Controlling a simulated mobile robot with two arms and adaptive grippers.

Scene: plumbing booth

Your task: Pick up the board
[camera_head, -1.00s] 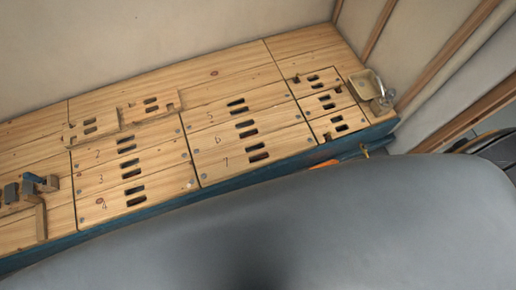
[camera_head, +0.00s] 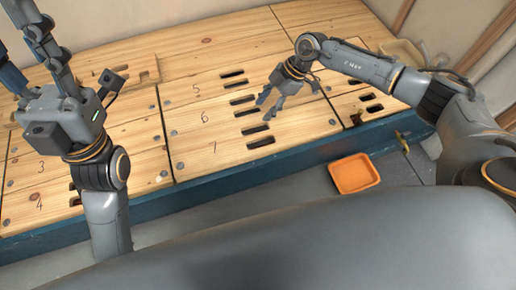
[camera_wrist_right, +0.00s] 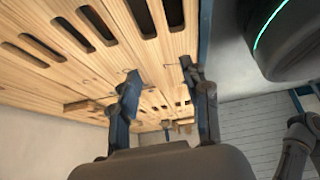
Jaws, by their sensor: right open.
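Wooden boards with paired dark slots and printed numbers form the bench top. The boards marked 5 (camera_head: 205,88), 6 (camera_head: 190,118) and 7 (camera_head: 200,150) lie flat in the middle of the head view. My right gripper (camera_head: 287,100) is open and empty, over the right end of these boards; its height above them is hard to judge. In the right wrist view its two fingers (camera_wrist_right: 160,75) stand apart with slotted planks beyond them. My left gripper (camera_head: 35,60) is at the left with fingers spread, nothing visible between them; it covers part of the left boards.
An orange tray (camera_head: 355,173) is below the bench's blue front edge (camera_head: 290,160). A raised notched wooden piece (camera_head: 140,72) lies at the back left. A pale dish (camera_head: 402,52) stands at the right, partly behind my right arm. The middle boards are clear.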

